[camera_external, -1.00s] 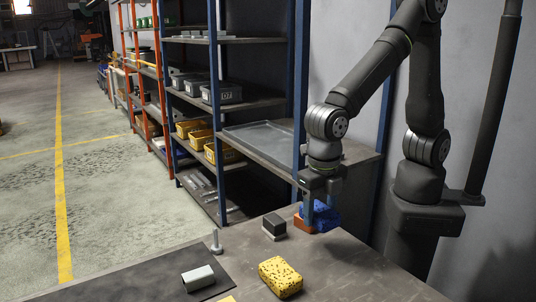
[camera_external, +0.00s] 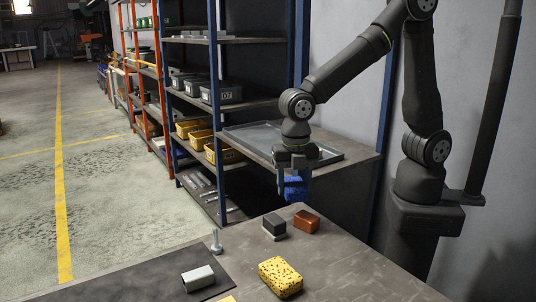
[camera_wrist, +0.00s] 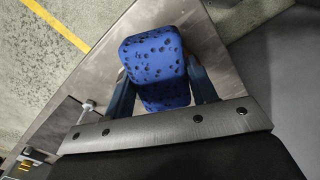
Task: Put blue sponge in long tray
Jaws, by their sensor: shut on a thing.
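The blue sponge (camera_external: 295,189) is held in my gripper (camera_external: 294,184), raised above the table's back edge. In the wrist view the sponge (camera_wrist: 153,62) fills the space between the two blue fingers of my gripper (camera_wrist: 160,85), with a finger on each side. The long tray (camera_external: 270,137) is a grey, shallow tray on the shelf board behind my gripper. It looks empty; its right part is partly behind my wrist. The sponge is apart from the tray, in front of it and lower in the external view.
A red-brown block (camera_external: 306,222) and a dark grey block (camera_external: 274,223) on a pale base sit on the table. A blue shelf post (camera_external: 216,120) stands left of the tray.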

